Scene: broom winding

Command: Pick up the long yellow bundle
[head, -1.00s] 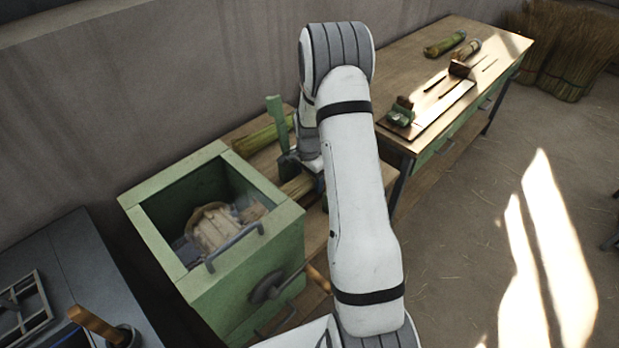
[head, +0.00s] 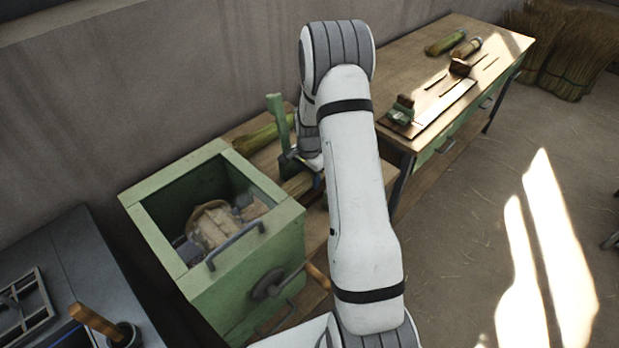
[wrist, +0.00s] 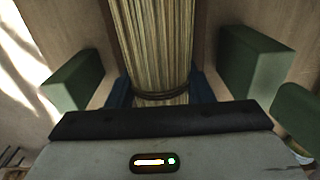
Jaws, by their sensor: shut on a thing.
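A long yellow bundle of straw (wrist: 157,45) fills the middle of the wrist view, with a dark band tied around its near end. My gripper (wrist: 161,92) is shut on it, with a blue finger against each side near the band. In the head view a short part of the bundle (head: 297,186) shows on the low wooden bench, beside the green box. My arm hides the rest of it and most of my gripper there. I cannot tell whether the bundle is clear of its support.
Green blocks (wrist: 258,62) (wrist: 76,80) flank the bundle. An upright green post (head: 277,122) stands near another straw bundle (head: 262,135). An open green box (head: 250,262) with a crank is at left. A workbench (head: 408,54) holds short bundles.

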